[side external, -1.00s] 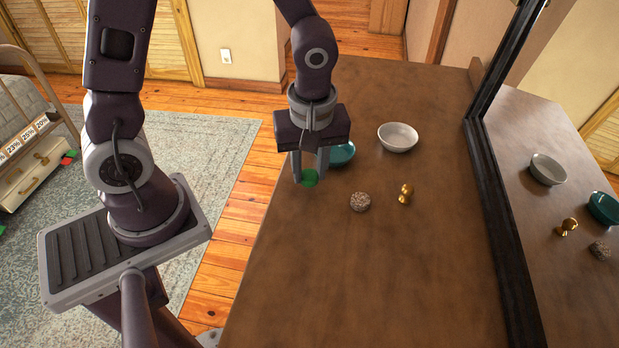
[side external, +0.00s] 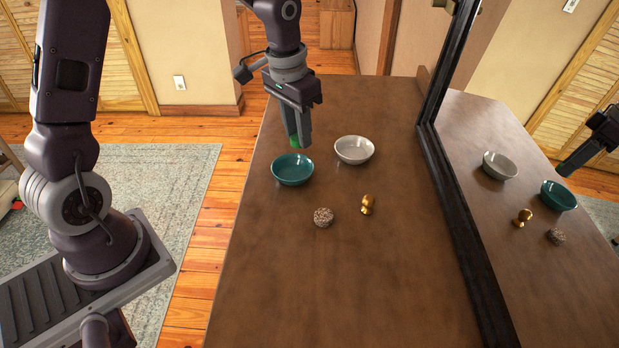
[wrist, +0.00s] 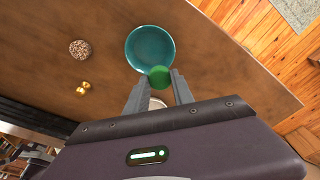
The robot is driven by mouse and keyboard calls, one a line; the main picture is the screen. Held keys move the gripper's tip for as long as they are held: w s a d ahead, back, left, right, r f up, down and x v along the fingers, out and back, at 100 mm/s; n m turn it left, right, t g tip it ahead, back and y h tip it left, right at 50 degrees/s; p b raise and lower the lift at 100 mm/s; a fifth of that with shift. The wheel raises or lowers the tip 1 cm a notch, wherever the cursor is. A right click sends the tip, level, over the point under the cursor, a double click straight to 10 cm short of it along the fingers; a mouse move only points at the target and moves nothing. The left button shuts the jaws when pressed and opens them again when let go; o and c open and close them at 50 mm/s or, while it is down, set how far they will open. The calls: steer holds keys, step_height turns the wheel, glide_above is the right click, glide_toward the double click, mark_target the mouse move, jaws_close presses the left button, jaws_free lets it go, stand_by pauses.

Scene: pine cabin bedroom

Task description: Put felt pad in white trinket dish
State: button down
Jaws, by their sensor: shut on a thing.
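The felt pad (side external: 295,141) is a small green disc. It also shows between the fingertips in the wrist view (wrist: 159,76). My gripper (side external: 298,143) is shut on it and holds it above the table, behind the teal bowl. The white trinket dish (side external: 354,158) stands on the table, to the right of my gripper in the side view, and looks empty. In the wrist view only a bit of the white dish (wrist: 156,104) shows between my fingers; the rest is hidden by my gripper.
A teal bowl (side external: 292,169) stands empty, left of the white dish. A speckled round thing (side external: 323,217) and a small gold object (side external: 367,204) lie nearer the camera. A dark-framed mirror (side external: 440,150) lines the table's right side. The near table (side external: 310,290) is clear.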

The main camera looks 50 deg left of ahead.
mark_target(354, 154)
steer(key=w+d+r+m, duration=0.2)
steer(key=w+m, duration=0.1)
steer(key=w, duration=0.3)
steer(key=w+d+r+m, duration=0.2)
steer(key=w+d+m, duration=0.1)
steer(key=w, duration=0.3)
steer(key=shift+h, duration=0.4)
step_height(354, 154, down, 10)
steer(key=shift+s, duration=0.1)
steer(key=shift+f, duration=0.1)
steer(key=c, duration=1.4)
jaws_free()
steer(key=shift+o, duration=0.2)
step_height(354, 154, up, 12)
steer(key=s, duration=0.1)
steer(key=shift+s+a+r, duration=0.15)
steer(key=shift+a+r, duration=0.05)
steer(key=shift+a, duration=0.15)
